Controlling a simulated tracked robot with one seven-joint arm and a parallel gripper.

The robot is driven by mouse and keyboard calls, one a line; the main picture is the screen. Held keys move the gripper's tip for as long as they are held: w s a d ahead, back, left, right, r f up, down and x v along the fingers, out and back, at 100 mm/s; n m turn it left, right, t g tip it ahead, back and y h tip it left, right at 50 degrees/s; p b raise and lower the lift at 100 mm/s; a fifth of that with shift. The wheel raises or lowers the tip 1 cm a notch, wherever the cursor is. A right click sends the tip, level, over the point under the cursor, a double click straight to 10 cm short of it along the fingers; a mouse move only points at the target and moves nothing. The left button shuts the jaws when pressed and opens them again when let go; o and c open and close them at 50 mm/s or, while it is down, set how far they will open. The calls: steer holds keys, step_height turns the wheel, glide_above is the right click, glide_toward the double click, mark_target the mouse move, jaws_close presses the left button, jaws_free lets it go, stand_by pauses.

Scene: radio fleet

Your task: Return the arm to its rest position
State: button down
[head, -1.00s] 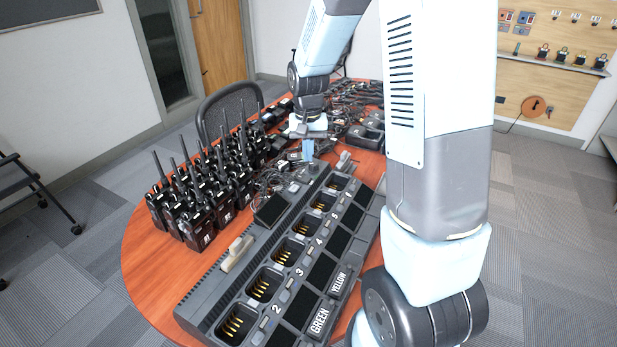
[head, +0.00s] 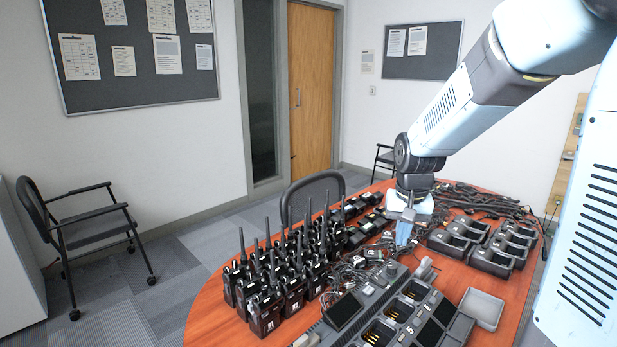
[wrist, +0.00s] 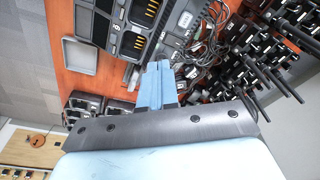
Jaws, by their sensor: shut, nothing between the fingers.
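My arm reaches in from the upper right in the head view, over the table. My gripper (head: 404,235) points down above the table, between the rows of radios and the small chargers. Its light blue fingers are together with nothing between them. The wrist view also shows the closed fingers (wrist: 157,86), with the multi-bay charger and cables beyond them. How far the fingertips are above the cables cannot be told exactly.
Several upright radios (head: 284,287) with antennas stand left of my gripper. A multi-bay charger (head: 436,325), a grey tray (head: 481,308) and small chargers (head: 490,259) lie to the right. A chair (head: 311,194) stands behind the table (head: 205,318).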

steer(key=s+r+n+t, duration=0.1)
steer(key=s+r+t, duration=0.1)
steer(key=s+r, duration=0.4)
steer(key=s+d+r+n+t, duration=0.1)
steer(key=s+r, duration=0.5)
steer(key=s, duration=0.7)
steer(key=shift+s+t, duration=0.25)
steer(key=shift+t, duration=0.25)
